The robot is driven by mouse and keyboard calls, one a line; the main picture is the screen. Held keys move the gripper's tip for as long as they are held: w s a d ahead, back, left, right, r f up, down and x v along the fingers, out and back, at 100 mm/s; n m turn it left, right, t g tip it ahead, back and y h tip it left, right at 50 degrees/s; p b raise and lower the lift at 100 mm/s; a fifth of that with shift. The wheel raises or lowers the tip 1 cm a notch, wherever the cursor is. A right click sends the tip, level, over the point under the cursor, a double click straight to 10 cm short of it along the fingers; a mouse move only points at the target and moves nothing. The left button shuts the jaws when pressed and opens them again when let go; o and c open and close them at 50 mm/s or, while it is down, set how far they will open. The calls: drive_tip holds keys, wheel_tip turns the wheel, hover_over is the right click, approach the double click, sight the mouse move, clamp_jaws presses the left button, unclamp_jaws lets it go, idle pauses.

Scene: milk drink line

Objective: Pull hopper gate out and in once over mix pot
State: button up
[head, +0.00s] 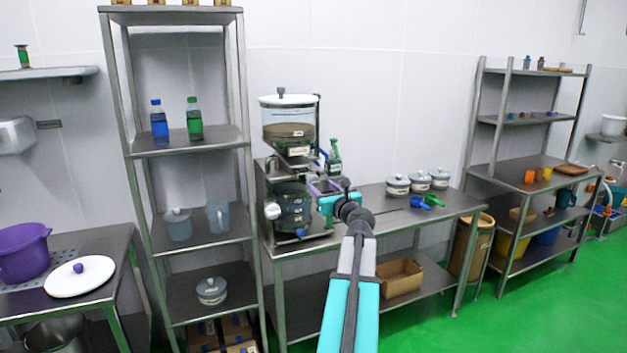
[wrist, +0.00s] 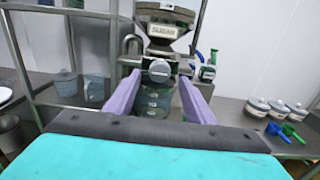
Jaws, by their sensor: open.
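The hopper (head: 289,130) is a clear bin of dark powder with a white lid, on a metal stand. It also shows in the wrist view (wrist: 163,14). The mix pot (head: 291,203) stands below the hopper's outlet; in the wrist view the pot (wrist: 154,101) is partly hidden by my fingers. A round grey knob (wrist: 159,71) on a crossbar sits under the outlet; I cannot tell if it is the gate's pull. My gripper (head: 319,188) is open, its purple fingers pointing at the stand. In the wrist view the knob appears between the fingertips (wrist: 160,78); no contact is clear.
A green bottle (head: 334,157) stands close behind my gripper. Several lidded pots (head: 398,184) and blue and green scoops (head: 432,200) lie to the right on the steel table (head: 385,215). A tall shelf rack (head: 188,142) stands close on the left.

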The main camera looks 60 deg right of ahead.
sight(315, 181)
drive_tip(key=shift+p+x, duration=0.75)
drive_tip(key=shift+x, duration=3.1)
drive_tip(key=shift+d, duration=0.1)
clamp_jaws()
